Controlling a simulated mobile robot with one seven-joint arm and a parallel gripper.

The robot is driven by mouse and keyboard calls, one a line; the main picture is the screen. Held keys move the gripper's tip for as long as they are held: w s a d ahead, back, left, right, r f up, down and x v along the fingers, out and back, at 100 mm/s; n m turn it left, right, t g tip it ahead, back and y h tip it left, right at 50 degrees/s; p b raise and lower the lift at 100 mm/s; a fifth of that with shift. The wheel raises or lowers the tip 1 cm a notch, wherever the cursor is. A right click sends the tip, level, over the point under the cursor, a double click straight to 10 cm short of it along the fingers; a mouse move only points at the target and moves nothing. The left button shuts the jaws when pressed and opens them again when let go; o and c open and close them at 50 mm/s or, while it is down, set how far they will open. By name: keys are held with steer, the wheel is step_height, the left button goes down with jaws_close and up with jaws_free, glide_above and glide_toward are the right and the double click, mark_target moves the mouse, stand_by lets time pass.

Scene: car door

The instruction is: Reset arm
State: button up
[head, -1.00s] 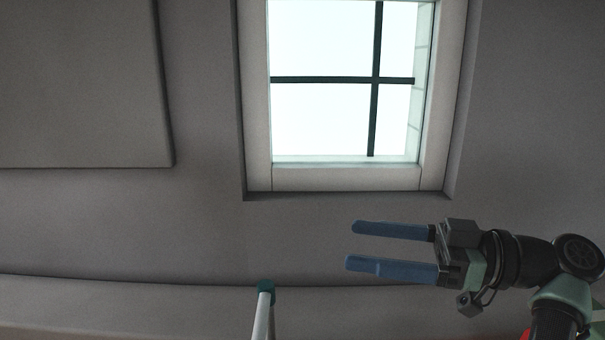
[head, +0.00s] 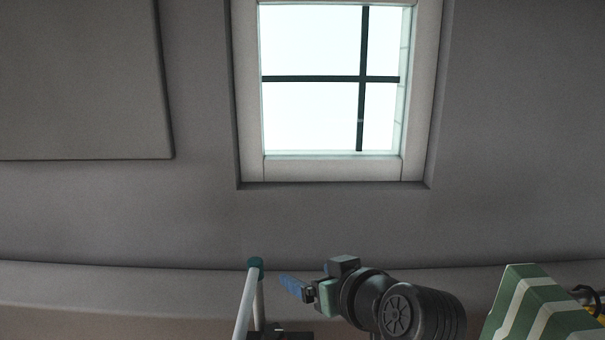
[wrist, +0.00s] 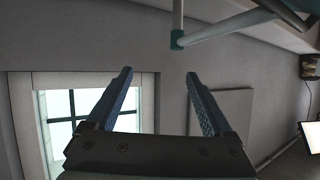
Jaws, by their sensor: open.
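My gripper (head: 292,287) is at the lower middle of the head view, its blue fingers pointing left. In that view the two fingers overlap. In the wrist view my gripper (wrist: 157,92) shows two blue fingers wide apart with nothing between them. The fingertips are near a white pole frame with a teal joint (head: 255,266) in the head view; I cannot tell the exact gap. The teal joint also shows beyond the fingertips in the wrist view (wrist: 177,40).
A bright window (head: 330,80) with dark bars is in the grey wall. A flat panel (head: 80,80) is at the upper left. A green-and-white striped object (head: 535,305) is at the lower right. A bright rectangle (wrist: 312,138) sits at the right of the wrist view.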

steer(key=s+a+r+m+t+h, duration=0.2)
steer(key=s+r+m+t+h, duration=0.3)
steer(key=r, duration=0.3)
steer(key=s+f+t+b, duration=0.5)
steer(key=s+t+b, duration=0.15)
steer(key=b, duration=1.15)
steer(key=s+f+t+b, duration=0.45)
steer(key=s+b, duration=0.35)
steer(key=b, duration=0.9)
step_height(320, 180, up, 16)
steer(key=p, duration=1.6)
steer(key=shift+r+n+h, duration=0.15)
steer(key=shift+n+h, duration=0.15)
steer(key=shift+h, duration=0.1)
